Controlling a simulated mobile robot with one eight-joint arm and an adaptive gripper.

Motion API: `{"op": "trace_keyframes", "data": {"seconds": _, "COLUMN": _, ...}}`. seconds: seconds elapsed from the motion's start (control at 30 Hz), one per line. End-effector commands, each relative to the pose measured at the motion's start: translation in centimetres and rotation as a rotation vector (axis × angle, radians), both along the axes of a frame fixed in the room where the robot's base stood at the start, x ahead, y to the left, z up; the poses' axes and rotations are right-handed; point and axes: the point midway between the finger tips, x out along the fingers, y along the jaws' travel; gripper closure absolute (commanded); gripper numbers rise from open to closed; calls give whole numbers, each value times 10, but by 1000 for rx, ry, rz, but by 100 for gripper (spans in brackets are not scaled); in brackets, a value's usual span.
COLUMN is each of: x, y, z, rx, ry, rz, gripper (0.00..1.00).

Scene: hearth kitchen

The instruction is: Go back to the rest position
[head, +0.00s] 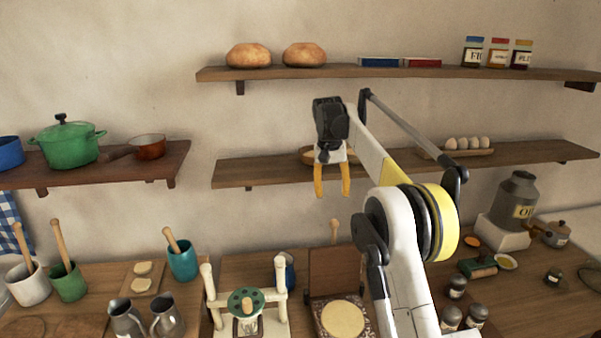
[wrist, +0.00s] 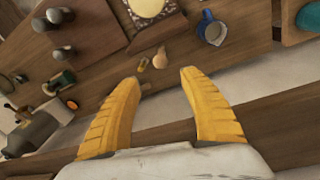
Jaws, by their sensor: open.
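My gripper (head: 332,182) has two yellow fingers and points down in front of the middle shelf (head: 240,174) in the head view. The fingers are apart with nothing between them. In the wrist view my gripper (wrist: 160,75) is also open and empty, high above the wooden counter (wrist: 225,80). Part of the middle shelf and whatever stands on it is hidden behind my arm.
The upper shelf (head: 330,72) holds two loaves and several jars. The counter holds pitchers, a teal pot (head: 183,262), a board with a round dough (head: 343,318) and a grey can (head: 516,203).

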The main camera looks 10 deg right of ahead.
Motion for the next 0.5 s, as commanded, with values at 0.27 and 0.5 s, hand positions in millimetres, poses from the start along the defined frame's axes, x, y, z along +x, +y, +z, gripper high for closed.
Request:
{"op": "trace_keyframes", "data": {"seconds": 0.27, "x": -72, "y": 10, "z": 35, "rx": 17, "ry": -128, "rz": 68, "gripper": 49}}
{"op": "trace_keyframes", "data": {"seconds": 0.5, "x": -171, "y": 18, "z": 34, "rx": 28, "ry": -255, "rz": 130, "gripper": 49}}
